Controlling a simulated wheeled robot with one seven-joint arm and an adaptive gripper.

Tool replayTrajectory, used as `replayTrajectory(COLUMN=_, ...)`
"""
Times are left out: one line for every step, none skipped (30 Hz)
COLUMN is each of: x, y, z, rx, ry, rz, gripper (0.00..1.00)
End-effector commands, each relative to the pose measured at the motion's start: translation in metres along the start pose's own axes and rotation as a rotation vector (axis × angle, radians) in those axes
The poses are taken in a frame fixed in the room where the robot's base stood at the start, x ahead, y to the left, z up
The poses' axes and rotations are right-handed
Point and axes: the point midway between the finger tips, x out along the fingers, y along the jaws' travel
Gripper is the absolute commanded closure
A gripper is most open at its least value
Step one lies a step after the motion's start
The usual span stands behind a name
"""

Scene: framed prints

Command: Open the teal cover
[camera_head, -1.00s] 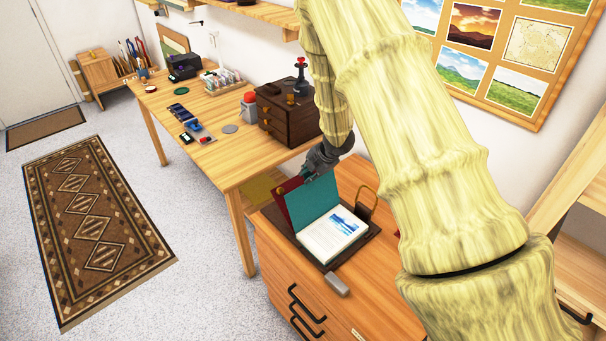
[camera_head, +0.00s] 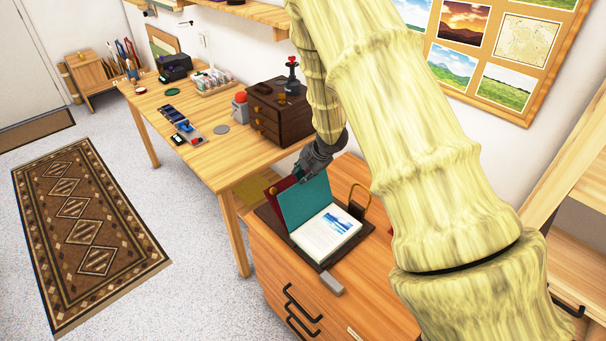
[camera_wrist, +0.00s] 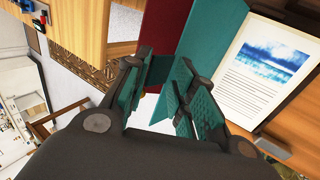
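An open book lies on a dark base on the wooden cabinet. Its teal cover (camera_head: 305,203) stands raised and tilted left of the page block (camera_head: 326,233); the cover also shows in the wrist view (camera_wrist: 213,38), with the printed page (camera_wrist: 265,65) to its right. A dark red panel (camera_wrist: 165,28) shows left of the teal. My gripper (camera_wrist: 172,88) is at the cover's upper edge, its fingers apart with a gap between them. In the head view my gripper (camera_head: 306,172) partly hides that edge. I cannot tell whether a finger touches the cover.
A brass-coloured loop (camera_head: 358,198) stands behind the book, and a small grey block (camera_head: 331,284) lies in front. The wooden cabinet (camera_head: 370,290) has free top at right. A table (camera_head: 200,150) with a dark drawer box (camera_head: 280,112) stands to the left.

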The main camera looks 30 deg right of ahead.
Motion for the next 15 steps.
replayTrajectory(x=-0.007, y=0.001, z=0.000, rx=0.000, ry=-0.001, rz=0.001, gripper=0.74)
replayTrajectory(x=-0.011, y=0.001, z=0.000, rx=0.000, ry=-0.001, rz=0.002, gripper=0.74)
replayTrajectory(x=-0.018, y=0.001, z=0.000, rx=0.000, ry=-0.001, rz=0.002, gripper=0.74)
replayTrajectory(x=-0.022, y=0.001, z=0.000, rx=0.000, ry=-0.001, rz=0.001, gripper=0.74)
replayTrajectory(x=-0.027, y=0.001, z=0.001, rx=0.000, ry=-0.001, rz=0.002, gripper=0.74)
replayTrajectory(x=-0.034, y=0.001, z=0.001, rx=-0.001, ry=-0.001, rz=0.002, gripper=0.74)
replayTrajectory(x=-0.038, y=0.000, z=0.001, rx=0.000, ry=-0.001, rz=0.001, gripper=0.74)
replayTrajectory(x=-0.043, y=0.000, z=0.001, rx=0.001, ry=-0.001, rz=0.001, gripper=0.74)
replayTrajectory(x=-0.050, y=0.001, z=0.000, rx=0.000, ry=-0.001, rz=0.002, gripper=0.74)
replayTrajectory(x=-0.054, y=0.000, z=0.000, rx=0.000, ry=0.000, rz=0.001, gripper=0.74)
replayTrajectory(x=-0.059, y=0.000, z=0.000, rx=0.000, ry=0.000, rz=0.001, gripper=0.74)
replayTrajectory(x=-0.065, y=0.001, z=0.000, rx=0.000, ry=0.000, rz=0.001, gripper=0.74)
replayTrajectory(x=-0.069, y=0.000, z=0.000, rx=-0.001, ry=0.000, rz=0.001, gripper=0.74)
replayTrajectory(x=-0.074, y=0.000, z=0.000, rx=0.000, ry=0.000, rz=0.000, gripper=0.74)
replayTrajectory(x=-0.079, y=0.000, z=0.000, rx=0.001, ry=0.000, rz=0.001, gripper=0.74)
